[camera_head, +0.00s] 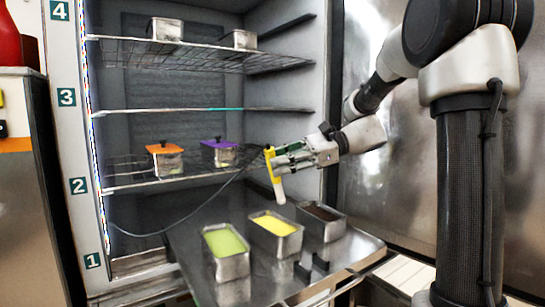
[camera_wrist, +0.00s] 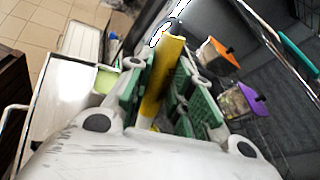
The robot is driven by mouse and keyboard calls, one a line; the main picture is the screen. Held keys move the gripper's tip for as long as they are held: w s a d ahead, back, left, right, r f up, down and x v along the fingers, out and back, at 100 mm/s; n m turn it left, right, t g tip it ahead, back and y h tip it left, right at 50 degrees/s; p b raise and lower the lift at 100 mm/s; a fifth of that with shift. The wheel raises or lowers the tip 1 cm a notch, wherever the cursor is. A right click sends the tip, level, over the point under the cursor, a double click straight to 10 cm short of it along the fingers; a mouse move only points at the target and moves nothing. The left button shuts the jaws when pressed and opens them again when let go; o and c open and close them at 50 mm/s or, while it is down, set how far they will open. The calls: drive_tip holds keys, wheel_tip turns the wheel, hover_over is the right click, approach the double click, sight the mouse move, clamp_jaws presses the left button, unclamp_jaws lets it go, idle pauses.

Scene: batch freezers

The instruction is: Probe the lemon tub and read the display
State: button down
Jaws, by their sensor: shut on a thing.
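My gripper (camera_head: 298,158) is shut on a yellow probe (camera_head: 273,168) with a pale lower end, held nearly upright above the tray of tubs. The probe (camera_wrist: 157,82) also shows between the green finger pads in the wrist view. A dark cable runs from the probe down to the left. The lemon tub (camera_head: 289,246), an open metal tub with yellow contents, stands in the middle of the tray. The probe's lower end is above the far side of this tub and looks apart from it. No readable display shows in either view.
A green-filled tub (camera_head: 226,263) stands left of the yellow one, a dark brown-filled tub (camera_head: 335,231) right. The pulled-out tray (camera_head: 350,268) has black handles in front. Orange-lidded (camera_head: 165,160) and purple-lidded (camera_head: 219,152) tubs stand on shelf 2; two metal tubs stand on the top shelf.

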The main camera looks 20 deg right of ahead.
drive_tip(key=shift+w+f, duration=0.15)
drive_tip(key=shift+w, duration=0.15)
wheel_tip(320, 180, down, 12)
drive_tip(key=shift+r, duration=0.25)
idle(0.8)
drive_tip(key=shift+s, duration=0.1)
idle(1.4)
wheel_tip(320, 180, up, 10)
idle(0.9)
